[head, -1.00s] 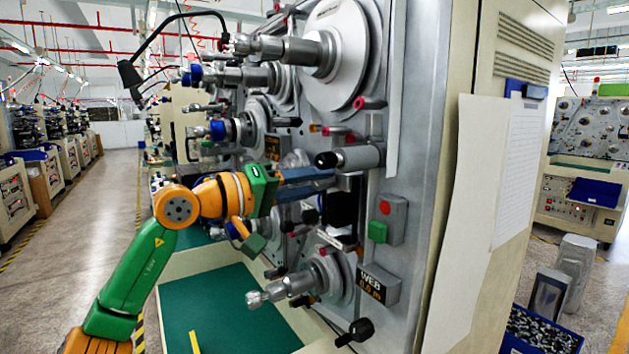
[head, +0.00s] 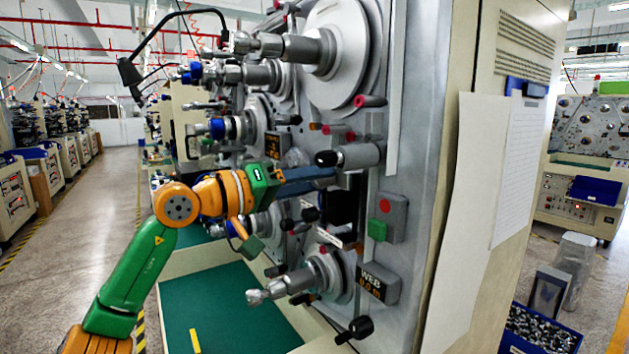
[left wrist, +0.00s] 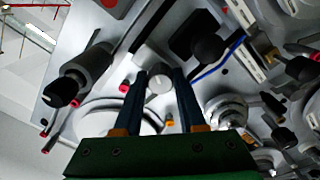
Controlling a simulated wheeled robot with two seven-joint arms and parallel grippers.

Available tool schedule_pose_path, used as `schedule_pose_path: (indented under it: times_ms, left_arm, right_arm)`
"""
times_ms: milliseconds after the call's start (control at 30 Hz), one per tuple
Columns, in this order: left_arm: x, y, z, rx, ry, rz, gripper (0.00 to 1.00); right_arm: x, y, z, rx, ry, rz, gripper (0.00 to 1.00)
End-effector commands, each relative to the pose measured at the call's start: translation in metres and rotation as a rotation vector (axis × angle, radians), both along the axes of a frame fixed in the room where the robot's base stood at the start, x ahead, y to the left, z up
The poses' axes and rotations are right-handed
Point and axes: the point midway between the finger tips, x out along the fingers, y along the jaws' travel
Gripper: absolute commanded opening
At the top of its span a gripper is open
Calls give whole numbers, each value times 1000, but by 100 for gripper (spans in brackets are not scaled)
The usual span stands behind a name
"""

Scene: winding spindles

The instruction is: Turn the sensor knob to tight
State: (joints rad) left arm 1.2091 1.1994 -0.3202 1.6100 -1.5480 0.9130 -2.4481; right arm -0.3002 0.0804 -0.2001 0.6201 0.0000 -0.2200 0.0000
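My left gripper (head: 330,179) reaches in from the left to the machine's grey panel (head: 415,150), just below a grey cylinder with a black end (head: 361,157). In the left wrist view its two dark fingers (left wrist: 159,78) are apart. A small pale round knob (left wrist: 158,85) shows between them; I cannot tell whether they touch it. A black round knob (left wrist: 206,48) stands to the right of the fingers. No label marks any of these as the sensor knob, and no tight setting can be read. My right gripper is not in view.
Spindles and a large disc (head: 337,55) stick out above the arm, and a lower spindle (head: 285,287) below it. A button box (head: 396,218) and a WEB display (head: 378,284) sit to the right. The green work surface (head: 225,310) below is mostly clear.

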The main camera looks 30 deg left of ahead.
Motion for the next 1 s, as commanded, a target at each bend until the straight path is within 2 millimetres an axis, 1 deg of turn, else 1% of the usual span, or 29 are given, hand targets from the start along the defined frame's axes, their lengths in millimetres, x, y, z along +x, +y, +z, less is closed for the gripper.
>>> schedule_pose_path:
  times_ms: [33,67,100,367,467,500,600,700,800,1000]
  left_arm:
    - [0,0,0,0,0,0,55]
    - [0,0,0,0,0,0,63]
    - [0,0,0,-1,1,-1,66]
    - [-1,0,-1,0,2,-1,66]
    - [-13,6,-6,0,1,2,66]
    - [-21,9,-8,1,0,3,66]
    - [-42,18,-7,1,0,4,66]
    - [-57,24,-5,-1,1,2,66]
    - [-64,27,-2,0,2,0,66]
    - [-65,27,0,0,2,-1,66]
  right_arm:
    - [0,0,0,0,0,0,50]
    - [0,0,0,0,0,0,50]
    - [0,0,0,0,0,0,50]
    - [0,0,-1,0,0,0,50]
    - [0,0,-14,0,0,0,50]
    - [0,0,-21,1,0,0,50]
    - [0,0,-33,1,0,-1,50]
    - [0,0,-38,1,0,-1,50]
    - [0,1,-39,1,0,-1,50]
    - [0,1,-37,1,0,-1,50]
